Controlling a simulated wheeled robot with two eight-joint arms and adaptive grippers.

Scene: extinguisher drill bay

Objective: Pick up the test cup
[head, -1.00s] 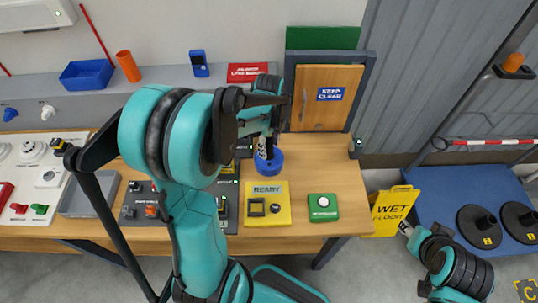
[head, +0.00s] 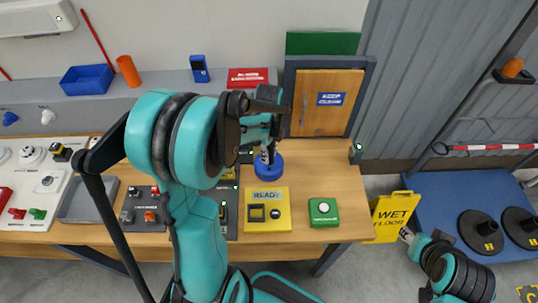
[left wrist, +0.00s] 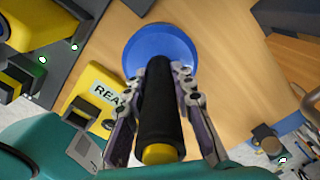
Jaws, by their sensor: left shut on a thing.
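The test cup, as I take it, is a round blue piece (head: 268,167) with an upright black handle (left wrist: 158,110) tipped in yellow. It stands on the wooden bench behind the yellow READY box. My left gripper (head: 266,154) reaches down over it. In the left wrist view its two fingers (left wrist: 160,100) are shut on the black handle, one on each side. The blue base (left wrist: 160,48) seems to rest on the bench top. My right gripper (head: 406,233) is at the lower right by the yellow sign, too small to read.
The yellow READY box (head: 265,210) and a green button box (head: 323,211) stand in front. A small wooden door (head: 322,110) stands behind. An orange cylinder (head: 128,71) and blue bin (head: 84,79) sit on the shelf. Bare bench lies right of the cup.

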